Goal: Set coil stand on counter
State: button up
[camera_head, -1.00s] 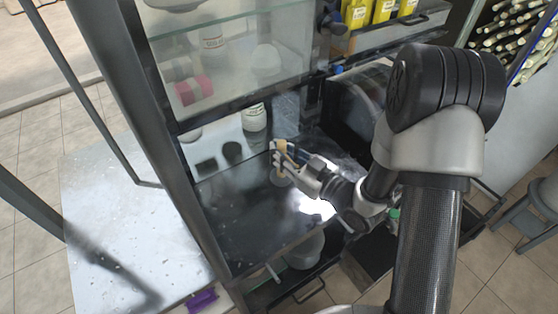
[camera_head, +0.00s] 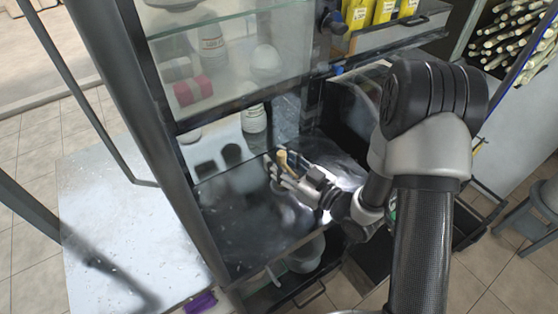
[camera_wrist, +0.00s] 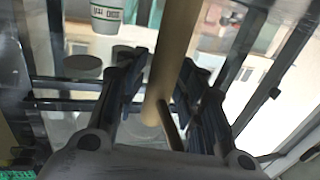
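The coil stand (camera_head: 283,160) shows as a tan rod at my fingertips in the head view. In the wrist view the rod (camera_wrist: 163,70) runs between the two fingers, slightly tilted, with a thin brown peg (camera_wrist: 171,128) branching off it. My gripper (camera_head: 280,166) is closed around the rod; it also shows in the wrist view (camera_wrist: 164,62). The dark glossy counter (camera_head: 240,215) lies below it. I cannot tell whether the stand touches the counter; its lower end is unclear among the gripper and reflections.
A white labelled bottle (camera_head: 254,118) stands at the back of the counter; it also shows in the wrist view (camera_wrist: 107,14). A glass case (camera_head: 225,60) with cups rises above. A dark frame post (camera_head: 160,135) borders the left. The counter's left part looks clear.

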dwell(0.3)
jog(key=shift+r, duration=0.25)
jog(key=p+v, duration=0.1)
jog(key=v, duration=1.1)
jog(key=shift+s, duration=0.1)
jog(key=shift+f, duration=0.1)
